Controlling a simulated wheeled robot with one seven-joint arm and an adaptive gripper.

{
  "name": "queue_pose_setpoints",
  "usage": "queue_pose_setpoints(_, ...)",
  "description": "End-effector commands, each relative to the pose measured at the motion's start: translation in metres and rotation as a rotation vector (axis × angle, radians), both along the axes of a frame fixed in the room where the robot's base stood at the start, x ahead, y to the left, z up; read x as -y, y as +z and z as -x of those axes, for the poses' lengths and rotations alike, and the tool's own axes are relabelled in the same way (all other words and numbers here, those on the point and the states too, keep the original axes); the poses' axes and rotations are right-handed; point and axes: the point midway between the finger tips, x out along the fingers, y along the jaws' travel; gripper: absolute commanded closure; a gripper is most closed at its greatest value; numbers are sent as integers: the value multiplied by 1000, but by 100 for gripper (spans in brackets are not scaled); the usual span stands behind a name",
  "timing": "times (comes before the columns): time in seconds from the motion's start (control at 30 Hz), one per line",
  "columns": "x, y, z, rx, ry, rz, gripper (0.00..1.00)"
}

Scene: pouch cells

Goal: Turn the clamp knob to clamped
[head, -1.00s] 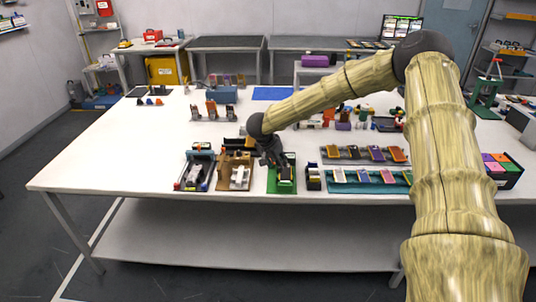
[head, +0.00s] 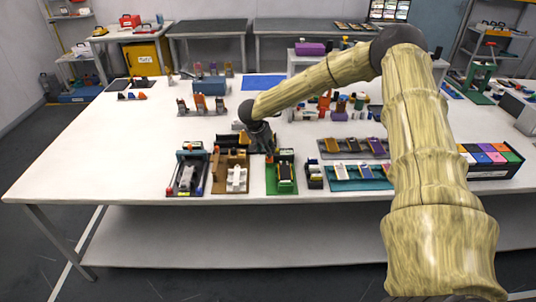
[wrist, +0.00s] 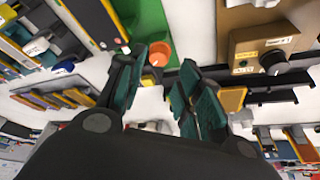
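My gripper (head: 268,148) is above the table, behind and between the brown fixture (head: 219,182) and the green fixture (head: 271,184). In the wrist view my gripper (wrist: 160,88) has its two teal fingers spread, with nothing between them. An orange round knob-like part (wrist: 160,54) shows just beyond the gap. A tan box with a dark round knob (wrist: 273,62) is at the upper right of that view. I cannot tell which of these is the clamp knob, or its setting. The green fixture holds a dark cell-like piece (head: 284,171).
A dark fixture (head: 187,170) with red and blue ends stands left of the brown one. A teal rack (head: 335,185), a grey rack (head: 330,151) and a bin of coloured blocks (head: 490,172) lie to the right. The left part of the white table (head: 90,165) is clear.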

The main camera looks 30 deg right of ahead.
Motion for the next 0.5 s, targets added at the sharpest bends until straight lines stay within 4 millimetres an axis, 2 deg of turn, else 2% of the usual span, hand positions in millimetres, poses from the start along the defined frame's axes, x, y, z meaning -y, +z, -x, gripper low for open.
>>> queue_pose_setpoints(0.3, 13, -34, -5, -1, 0, -1, 65)
queue_pose_setpoints(0.5, 18, -47, -7, -1, 0, 0, 65)
